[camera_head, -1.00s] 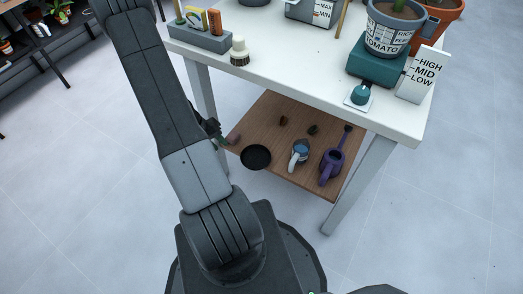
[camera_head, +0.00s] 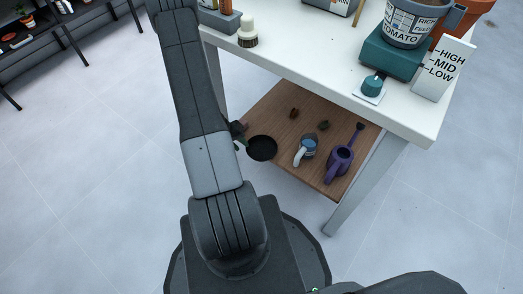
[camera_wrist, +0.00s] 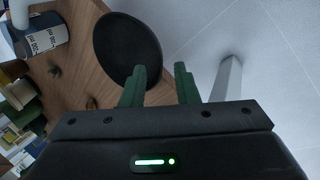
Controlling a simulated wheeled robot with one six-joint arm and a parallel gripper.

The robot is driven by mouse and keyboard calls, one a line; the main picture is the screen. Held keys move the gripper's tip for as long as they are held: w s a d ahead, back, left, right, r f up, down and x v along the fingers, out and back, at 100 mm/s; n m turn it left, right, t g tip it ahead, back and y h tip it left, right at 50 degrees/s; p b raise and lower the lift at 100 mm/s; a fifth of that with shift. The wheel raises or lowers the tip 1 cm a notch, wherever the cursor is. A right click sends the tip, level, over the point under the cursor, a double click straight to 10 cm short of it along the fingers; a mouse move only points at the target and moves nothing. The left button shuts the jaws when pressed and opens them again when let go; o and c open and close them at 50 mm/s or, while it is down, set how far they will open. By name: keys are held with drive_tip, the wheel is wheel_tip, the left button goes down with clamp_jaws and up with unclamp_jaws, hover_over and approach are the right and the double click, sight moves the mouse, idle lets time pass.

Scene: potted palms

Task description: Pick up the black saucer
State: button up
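The black saucer (camera_head: 262,148) is at the left edge of the wooden lower shelf, partly jutting past it. In the wrist view the saucer (camera_wrist: 125,42) is a dark round disc just ahead of my fingers. My gripper (camera_wrist: 162,80) has two green fingers, spread apart with nothing clasped between them. The left finger covers part of the saucer's lower rim; I cannot tell whether they touch. In the head view my gripper (camera_head: 241,140) is beside the saucer's left rim, mostly hidden behind my arm.
The white tabletop (camera_head: 318,52) overhangs the shelf. A table leg (camera_wrist: 228,78) stands right of my fingers.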

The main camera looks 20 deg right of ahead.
sight(261, 148)
drive_tip(key=b+x, duration=0.1)
drive_tip(key=x, duration=0.3)
drive_tip(key=shift+s, duration=0.15)
clamp_jaws()
